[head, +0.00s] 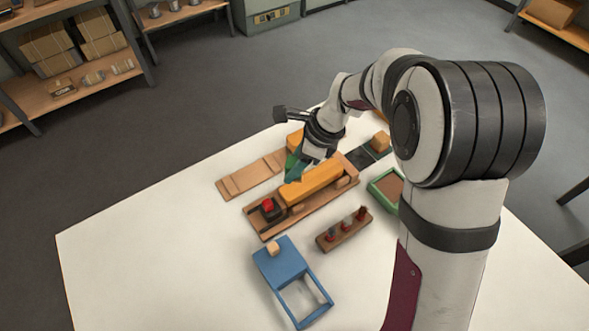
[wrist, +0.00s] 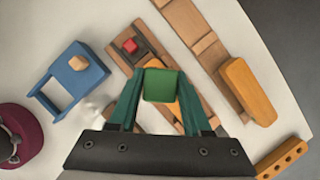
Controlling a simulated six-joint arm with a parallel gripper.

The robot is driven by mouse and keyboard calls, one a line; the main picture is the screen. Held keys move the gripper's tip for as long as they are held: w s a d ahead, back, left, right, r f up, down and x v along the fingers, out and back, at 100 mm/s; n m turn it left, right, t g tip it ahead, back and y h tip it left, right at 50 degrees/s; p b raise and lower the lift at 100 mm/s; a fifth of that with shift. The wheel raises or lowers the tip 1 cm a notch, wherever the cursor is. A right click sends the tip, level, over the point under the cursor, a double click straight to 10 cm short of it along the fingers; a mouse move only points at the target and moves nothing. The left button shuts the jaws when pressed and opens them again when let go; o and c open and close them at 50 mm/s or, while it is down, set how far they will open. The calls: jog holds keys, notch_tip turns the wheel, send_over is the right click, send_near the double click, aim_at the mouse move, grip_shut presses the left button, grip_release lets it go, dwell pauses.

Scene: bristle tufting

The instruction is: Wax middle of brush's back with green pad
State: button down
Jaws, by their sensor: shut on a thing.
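My gripper (head: 296,172) is shut on the green pad (wrist: 163,86), which sits between its teal fingers in the wrist view. The brush (head: 312,184) is a long orange-yellow block lying in a wooden fixture (head: 268,229). In the head view my gripper is over the brush, nearer its left and middle part. In the wrist view the pad and fingers hide much of the brush, and parts of it show around the pad. I cannot tell whether the pad touches the brush's back.
A red button (head: 268,204) is at the fixture's near left end. A blue stand (head: 282,262) with a small wooden block, a peg rack (head: 344,230) and a green tray (head: 378,194) are nearby. Another orange block (wrist: 247,91) lies on a wooden rail (wrist: 190,22). The table's left side is clear.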

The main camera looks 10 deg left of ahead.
aim_at(295, 189)
jog(key=shift+r, duration=1.1)
jog(key=shift+f, duration=3.45)
jog(key=shift+w+d+f, duration=0.55)
jog(key=shift+w+d, duration=3.25)
jog(key=shift+s+a, duration=3.75)
jog(key=shift+a+r, duration=0.1)
jog(key=shift+r, duration=3.95)
